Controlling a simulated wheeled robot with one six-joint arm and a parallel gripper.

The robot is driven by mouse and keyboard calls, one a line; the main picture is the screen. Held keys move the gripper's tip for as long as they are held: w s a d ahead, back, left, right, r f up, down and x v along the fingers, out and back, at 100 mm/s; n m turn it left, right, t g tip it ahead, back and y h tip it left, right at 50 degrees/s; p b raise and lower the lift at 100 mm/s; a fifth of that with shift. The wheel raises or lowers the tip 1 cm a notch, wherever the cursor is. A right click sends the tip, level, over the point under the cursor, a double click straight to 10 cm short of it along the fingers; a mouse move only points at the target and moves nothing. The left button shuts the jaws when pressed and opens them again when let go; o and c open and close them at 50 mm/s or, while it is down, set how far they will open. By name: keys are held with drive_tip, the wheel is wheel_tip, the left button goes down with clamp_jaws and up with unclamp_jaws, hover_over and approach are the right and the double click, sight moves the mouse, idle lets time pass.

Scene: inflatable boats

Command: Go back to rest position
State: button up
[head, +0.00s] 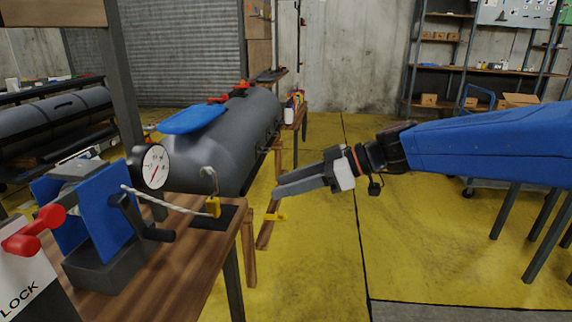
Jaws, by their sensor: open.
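My gripper (277,189) is in the middle of the head view, on the end of my blue-sleeved arm that reaches in from the right. Its grey fingers point left, toward the workbench edge, and hang over the yellow floor. The jaws are open and nothing shows between them.
Shelves (440,68) and a blue-handled cart stand at the back right. The yellow floor (320,255) is clear in the middle.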

drive_tip(key=s+d+f+m+t+h, duration=0.1)
drive_tip(key=s+d+f+m+h, duration=0.3)
drive_tip(key=d, duration=0.6)
drive_tip(key=s+d+f+m+t+h, duration=0.1)
drive_tip(key=s+d+f+m+h, duration=0.3)
drive_tip(key=d, duration=0.7)
drive_tip(key=s+d+f+m+t+h, duration=0.1)
drive_tip(key=s+d+f+m+h, duration=0.4)
drive_tip(key=s+d, duration=0.6)
wheel_tip(320, 180, down, 2)
drive_tip(key=m, duration=0.3)
drive_tip(key=shift+d+f+m+t, duration=0.2)
drive_tip(key=shift+d+m+t, duration=0.05)
drive_tip(key=shift+m+t, duration=0.05)
drive_tip(key=shift+s, duration=0.1)
